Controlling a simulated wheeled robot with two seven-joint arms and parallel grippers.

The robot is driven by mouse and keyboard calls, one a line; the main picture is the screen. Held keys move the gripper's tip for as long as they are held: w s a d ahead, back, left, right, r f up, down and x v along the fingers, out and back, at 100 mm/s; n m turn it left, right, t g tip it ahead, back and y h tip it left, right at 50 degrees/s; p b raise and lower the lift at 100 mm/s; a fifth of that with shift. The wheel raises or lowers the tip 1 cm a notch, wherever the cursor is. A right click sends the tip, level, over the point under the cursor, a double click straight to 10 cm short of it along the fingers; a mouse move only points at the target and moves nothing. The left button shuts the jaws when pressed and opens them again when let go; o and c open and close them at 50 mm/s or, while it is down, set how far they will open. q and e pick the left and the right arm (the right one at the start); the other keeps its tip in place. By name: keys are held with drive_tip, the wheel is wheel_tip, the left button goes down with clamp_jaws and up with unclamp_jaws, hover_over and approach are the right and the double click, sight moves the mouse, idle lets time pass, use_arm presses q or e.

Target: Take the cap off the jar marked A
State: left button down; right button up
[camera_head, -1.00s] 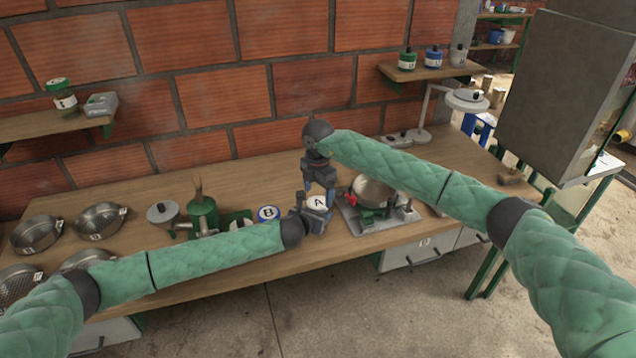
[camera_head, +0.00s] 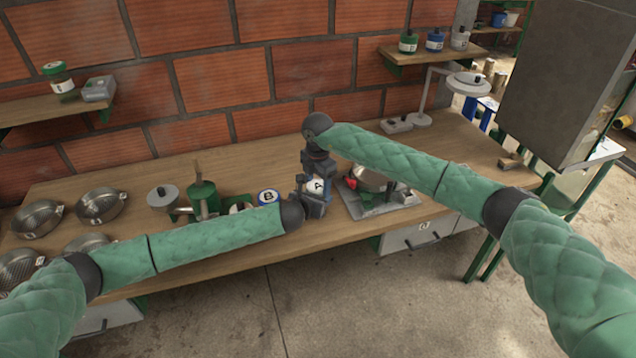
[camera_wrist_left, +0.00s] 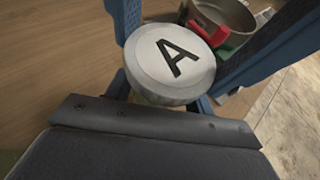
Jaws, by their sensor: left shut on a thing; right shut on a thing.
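The cap (camera_head: 318,186) of jar A is pale with a black letter A on top. It shows large and level in the left wrist view (camera_wrist_left: 150,55), with blue fingers on both sides. The jar body is mostly hidden beneath the cap and by the grippers. My left gripper (camera_head: 314,204) comes in low from the left and is shut on the jar below the cap. My right gripper (camera_head: 317,180) points down from above and is shut on the cap. The cap sits on the jar; I see no gap between them.
A jar marked B (camera_head: 268,196) with a blue rim stands just left. A green hand-cranked machine (camera_head: 202,198) is further left, with several metal pans beyond. A metal pot on a grey plate (camera_head: 385,207) stands close on the right. The table front (camera_head: 180,275) is clear.

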drive_tip(key=n, duration=1)
drive_tip(key=o, duration=1.1)
